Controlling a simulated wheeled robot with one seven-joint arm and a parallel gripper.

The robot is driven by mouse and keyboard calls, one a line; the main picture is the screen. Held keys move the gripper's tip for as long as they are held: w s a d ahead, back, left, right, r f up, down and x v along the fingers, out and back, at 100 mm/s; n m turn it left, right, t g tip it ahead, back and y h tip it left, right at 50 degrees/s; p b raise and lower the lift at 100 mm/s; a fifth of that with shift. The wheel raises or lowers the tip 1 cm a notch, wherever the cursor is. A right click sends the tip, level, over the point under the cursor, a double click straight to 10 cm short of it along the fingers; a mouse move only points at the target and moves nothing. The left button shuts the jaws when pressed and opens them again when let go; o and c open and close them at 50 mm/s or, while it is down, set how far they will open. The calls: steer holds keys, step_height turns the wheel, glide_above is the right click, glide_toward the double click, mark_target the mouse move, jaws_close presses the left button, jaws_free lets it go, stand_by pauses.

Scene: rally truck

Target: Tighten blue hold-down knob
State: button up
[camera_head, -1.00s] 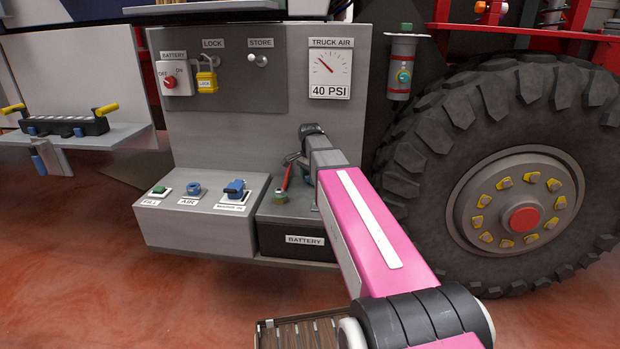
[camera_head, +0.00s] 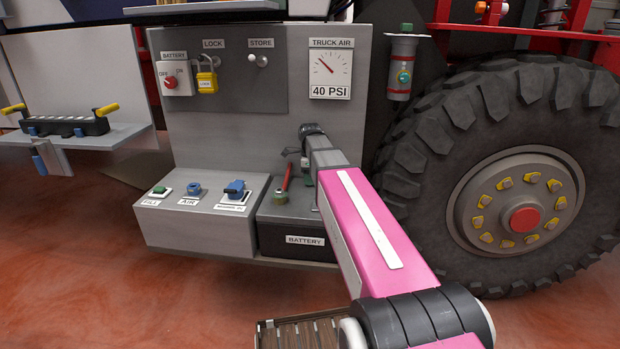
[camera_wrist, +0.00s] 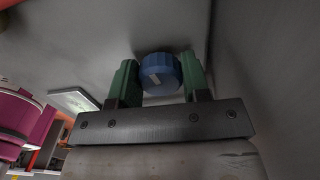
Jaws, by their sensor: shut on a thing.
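The blue hold-down knob (camera_wrist: 160,73) is round with a ridged rim and a pale mark on its face. In the wrist view it sits between the two green fingers of my gripper (camera_wrist: 159,68), one on each side, and the gripper is shut on it. In the head view the end of my arm is above the black battery box (camera_head: 291,241), beside the red lever. My own arm hides the knob and most of the gripper there.
A red lever (camera_head: 285,183) and a green terminal (camera_head: 280,198) stand close by on the battery. A grey box (camera_head: 190,228) with blue connectors is to the left. The grey panel (camera_head: 250,130) rises behind, and the big tire (camera_head: 410,170) is at the right.

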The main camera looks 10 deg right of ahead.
steer(key=shift+r+m, duration=0.1)
steer(key=shift+m, duration=0.4)
steer(key=shift+w, duration=0.1)
steer(key=o, duration=0.9)
steer(key=shift+o, duration=0.2)
step_height(320, 180, up, 11)
stand_by(0.3)
